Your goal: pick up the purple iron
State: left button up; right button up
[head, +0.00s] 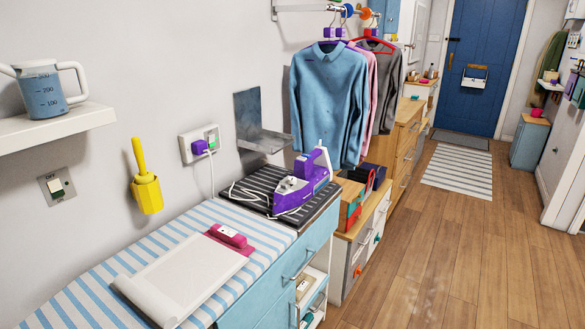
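The purple iron (304,183) rests on a dark striped mat (254,183) at the far end of the blue-and-white striped counter top. A white cord runs from around the iron and mat up to a purple plug in the wall socket (199,144). Neither of my grippers is in the head view.
A clipboard with paper (185,275) lies on the striped top (85,294). A grey metal bracket (262,138) is on the wall behind the iron. Shirts (330,100) hang just beyond it. The wooden floor (440,255) at right is clear.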

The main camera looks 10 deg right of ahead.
aim_at(314, 174)
jog(key=u, duration=0.5)
jog(key=i+l+u, duration=0.1)
jog(key=l+u, duration=0.65)
jog(key=u, duration=0.15)
jog(key=l+u, duration=0.4)
jog(key=l, duration=0.5)
jog(key=k+l, duration=0.1)
jog(key=l, duration=0.35)
jog(key=k+l, duration=0.1)
jog(key=l, duration=0.35)
jog(key=u, duration=0.05)
